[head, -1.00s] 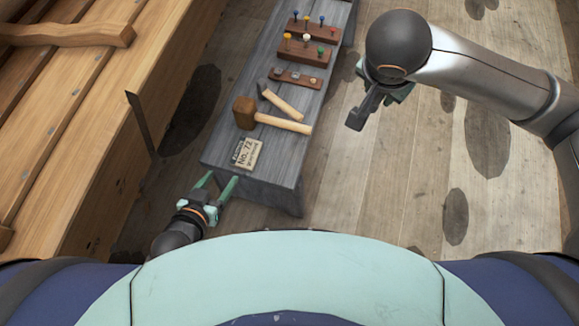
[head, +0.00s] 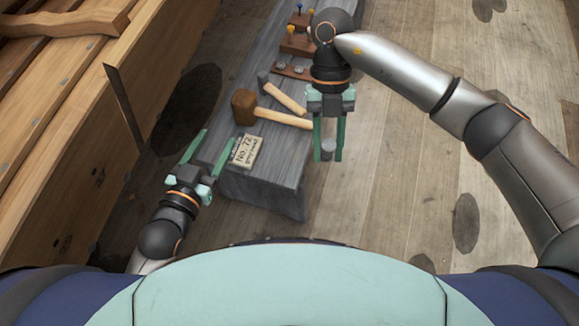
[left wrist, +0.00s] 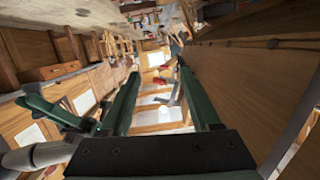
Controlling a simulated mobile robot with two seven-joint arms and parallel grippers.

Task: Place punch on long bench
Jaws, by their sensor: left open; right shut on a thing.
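The long bench (head: 272,160) is a grey wooden bench running away from me in the head view. My right gripper (head: 328,153) points down just right of the bench's near end. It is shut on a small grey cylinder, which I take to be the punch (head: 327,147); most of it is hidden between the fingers. The punch appears beside the bench's right edge, and I cannot tell its height. My left gripper (head: 207,147) is open and empty at the bench's near left corner. Its spread green fingers also show in the left wrist view (left wrist: 160,95).
On the bench lie a wooden mallet (head: 245,108), a hammer (head: 284,96), a paper label (head: 246,150) and a brown block with grey discs (head: 291,69). Racks with coloured knobs (head: 299,40) stand farther back. The planked hull (head: 70,120) rises at left. Floor is clear at right.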

